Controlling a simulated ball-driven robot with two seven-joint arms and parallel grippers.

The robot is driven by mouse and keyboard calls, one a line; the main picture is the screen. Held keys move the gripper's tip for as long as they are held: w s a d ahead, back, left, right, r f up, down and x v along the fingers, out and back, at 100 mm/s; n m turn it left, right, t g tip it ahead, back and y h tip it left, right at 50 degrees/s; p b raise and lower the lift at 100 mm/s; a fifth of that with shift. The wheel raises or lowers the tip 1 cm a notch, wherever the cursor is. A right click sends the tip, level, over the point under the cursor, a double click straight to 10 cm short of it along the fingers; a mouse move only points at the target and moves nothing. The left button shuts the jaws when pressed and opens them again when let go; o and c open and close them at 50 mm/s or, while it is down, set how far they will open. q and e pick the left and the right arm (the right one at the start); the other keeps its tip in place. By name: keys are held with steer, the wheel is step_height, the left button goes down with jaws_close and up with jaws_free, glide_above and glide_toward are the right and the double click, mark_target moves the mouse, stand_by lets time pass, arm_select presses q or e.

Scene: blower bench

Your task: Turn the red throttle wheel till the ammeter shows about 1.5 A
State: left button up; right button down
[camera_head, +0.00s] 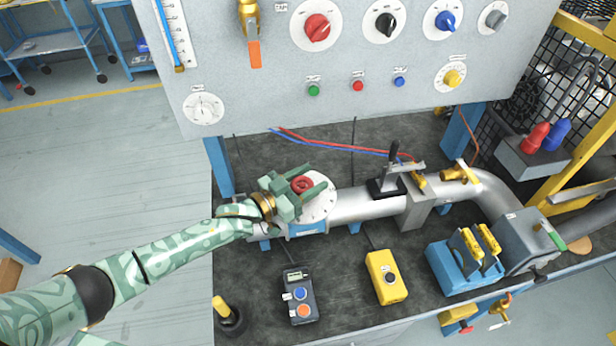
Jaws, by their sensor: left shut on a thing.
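The red throttle wheel (302,184) sits on a round white plate (319,208) at the left end of the silver pipe. My left gripper (306,183) reaches in from the left. Its green fingers lie on either side of the wheel and are shut on it, hiding part of its rim. A round white dial (203,108) is at the lower left of the grey panel; it may be the ammeter. Its needle and marks are too small to read. My right gripper is not in view.
The panel (330,75) carries red, black, blue and grey knobs above small coloured buttons. A handheld meter (299,294), a yellow box (386,277) and a blue device (462,265) stand in front of the pipe. A black clamp (387,184) sits on the pipe.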

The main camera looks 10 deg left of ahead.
mark_target(295, 192)
arm_select(q)
steer(key=shift+r+n+t+y+p, duration=0.2)
steer(key=shift+n+t+y+p, duration=0.25)
steer(key=shift+n+y, duration=0.15)
steer(key=shift+r+n+t+y+p, duration=0.15)
steer(key=shift+n+t+y+p, duration=0.35)
steer(key=shift+y, duration=0.1)
steer(key=shift+w+a+f+n+t+y, duration=0.1)
steer(key=shift+n+t+y, duration=0.2)
steer(key=shift+y, duration=0.2)
steer(key=shift+w+a+f+n+t+y, duration=0.1)
steer(key=shift+n+t+y, duration=0.2)
steer(key=shift+y, duration=0.2)
steer(key=shift+f, duration=0.1)
steer(key=o, duration=1)
steer(key=shift+s, duration=0.1)
steer(key=shift+s, duration=0.1)
steer(key=p+v, duration=0.1)
steer(key=v, duration=0.6)
steer(key=shift+s+a, duration=0.1)
steer(key=shift+a, duration=0.05)
